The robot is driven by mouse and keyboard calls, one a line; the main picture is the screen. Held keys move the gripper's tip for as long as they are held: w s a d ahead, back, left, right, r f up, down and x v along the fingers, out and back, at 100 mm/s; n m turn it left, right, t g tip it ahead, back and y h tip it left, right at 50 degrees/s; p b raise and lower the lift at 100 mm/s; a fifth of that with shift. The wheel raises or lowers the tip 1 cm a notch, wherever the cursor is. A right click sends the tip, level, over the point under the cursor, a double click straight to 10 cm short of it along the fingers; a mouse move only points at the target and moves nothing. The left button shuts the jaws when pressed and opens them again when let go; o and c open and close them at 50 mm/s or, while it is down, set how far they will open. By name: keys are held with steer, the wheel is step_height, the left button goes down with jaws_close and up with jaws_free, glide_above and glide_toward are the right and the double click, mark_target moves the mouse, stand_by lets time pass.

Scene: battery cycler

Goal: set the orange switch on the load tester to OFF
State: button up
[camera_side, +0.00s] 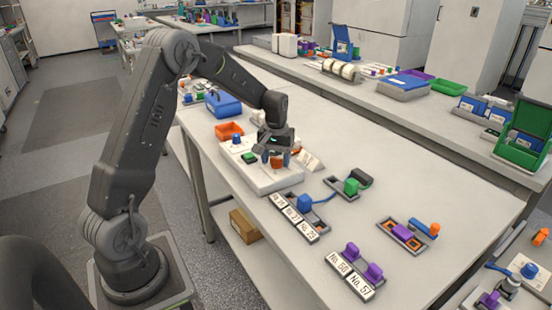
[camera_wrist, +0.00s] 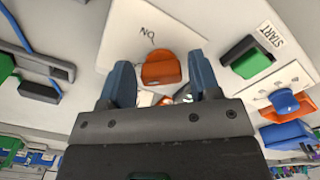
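The orange switch (camera_wrist: 161,69) shows in the wrist view between the two blue fingertips of my gripper (camera_wrist: 162,62), with a gap on each side. My gripper is open around it and not closed on it. A label reading ON, seen upside down, is on the white panel (camera_wrist: 115,45) with a thin line towards the switch. An OFF label cannot be made out. In the side view my gripper (camera_side: 278,155) is low over the white load tester (camera_side: 262,180), and the orange switch (camera_side: 276,162) shows partly between the fingers.
On the tester, a green START button (camera_wrist: 252,57) and a blue knob (camera_wrist: 284,102) sit beside the switch. An orange bin (camera_side: 229,131) and blue box (camera_side: 223,105) stand behind it. A numbered battery row (camera_side: 293,218) and a green-topped holder (camera_side: 351,187) lie towards the front right.

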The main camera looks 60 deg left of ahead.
mark_target(276, 159)
steer(key=shift+o, duration=0.9)
step_height(276, 159, up, 14)
steer(key=s+d+r+m+t, duration=0.1)
steer(key=s+d+r+m, duration=0.15)
steer(key=s+d, duration=0.35)
steer(key=s+d+r+m+t, duration=0.1)
steer(key=s+d+r+t, duration=0.1)
steer(key=s+d+r, duration=0.35)
steer(key=s+d+f+m+t, duration=0.2)
steer(key=s+d+f+m, duration=0.2)
steer(key=s+d, duration=0.5)
steer(key=s+f, duration=0.1)
steer(key=s, duration=0.1)
steer(key=shift+s+d+m+t, duration=0.3)
steer(key=shift+s+d+m, duration=0.05)
steer(key=shift+s+d, duration=0.05)
